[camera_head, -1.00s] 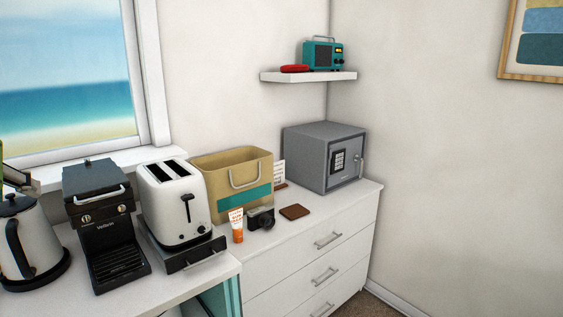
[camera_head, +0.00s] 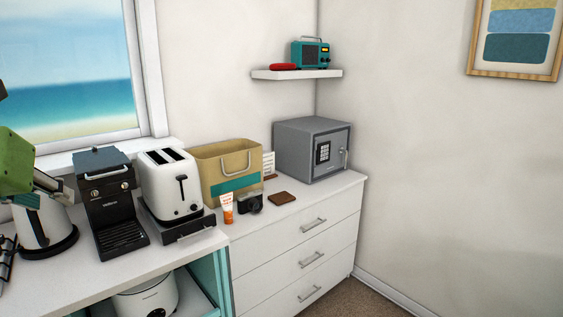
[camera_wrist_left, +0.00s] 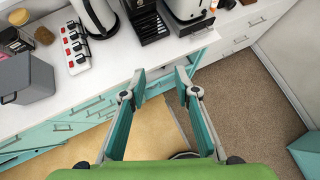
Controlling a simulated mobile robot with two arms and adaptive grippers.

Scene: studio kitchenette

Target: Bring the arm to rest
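My left gripper (camera_head: 52,187) comes in at the left edge of the head view, with its green body and grey finger in front of the kettle (camera_head: 42,232). The gripper hides the upper part of the kettle. In the left wrist view the gripper (camera_wrist_left: 160,79) is open, its two fingers apart with nothing between them. There it hangs over the floor in front of the counter edge and teal cabinet fronts. My right gripper is in neither view.
The counter holds a black coffee maker (camera_head: 112,207), a white toaster (camera_head: 170,187), a tan basket (camera_head: 216,165), a camera (camera_head: 250,204) and a grey safe (camera_head: 300,150). A power strip (camera_wrist_left: 75,50) and a grey bin (camera_wrist_left: 22,92) show in the wrist view. Carpet (camera_wrist_left: 240,95) lies clear.

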